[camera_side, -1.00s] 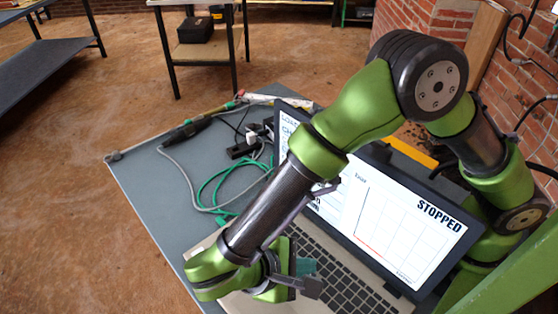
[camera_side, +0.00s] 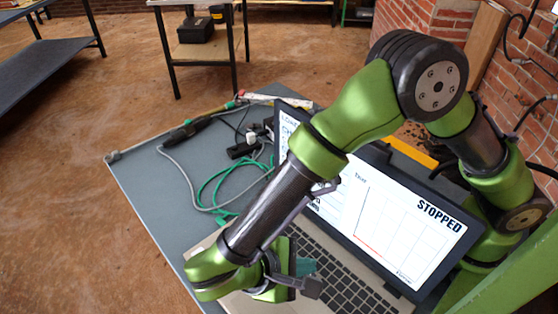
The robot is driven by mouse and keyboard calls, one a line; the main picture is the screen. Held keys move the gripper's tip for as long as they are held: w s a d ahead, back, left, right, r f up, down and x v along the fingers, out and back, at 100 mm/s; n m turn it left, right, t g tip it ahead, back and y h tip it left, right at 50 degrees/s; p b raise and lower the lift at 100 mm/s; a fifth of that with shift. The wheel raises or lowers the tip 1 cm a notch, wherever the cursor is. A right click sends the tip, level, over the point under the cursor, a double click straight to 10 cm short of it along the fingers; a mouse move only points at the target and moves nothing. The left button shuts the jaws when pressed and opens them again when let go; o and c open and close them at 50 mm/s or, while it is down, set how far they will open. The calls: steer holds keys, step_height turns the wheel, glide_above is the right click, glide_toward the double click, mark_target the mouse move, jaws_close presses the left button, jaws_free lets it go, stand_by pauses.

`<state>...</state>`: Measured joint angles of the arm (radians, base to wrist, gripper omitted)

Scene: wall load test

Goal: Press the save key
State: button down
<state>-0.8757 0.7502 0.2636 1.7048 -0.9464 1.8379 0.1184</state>
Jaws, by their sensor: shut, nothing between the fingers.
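The open laptop stands on the grey table. Its keyboard (camera_side: 345,282) is partly hidden by my arm. Its screen (camera_side: 405,225) reads "STOPPED" and shows a graph with a short red line near the bottom; the screen's left part is partly covered by my arm. The save key cannot be made out. My gripper (camera_side: 308,287) is low over the left part of the keyboard, shut and empty. Its fingertips are small and partly hidden in this view, so I cannot tell whether they touch a key.
Green and grey cables (camera_side: 215,185) and a black power strip (camera_side: 245,147) lie on the grey table (camera_side: 145,180) left of the laptop. A brick wall (camera_side: 520,100) stands at the right. Other tables stand further back.

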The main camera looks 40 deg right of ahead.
steer(key=shift+f, duration=0.1)
steer(key=shift+f, duration=0.3)
steer(key=shift+f, duration=0.35)
stand_by(0.7)
steer(key=shift+r, duration=0.8)
steer(key=shift+r, duration=2.5)
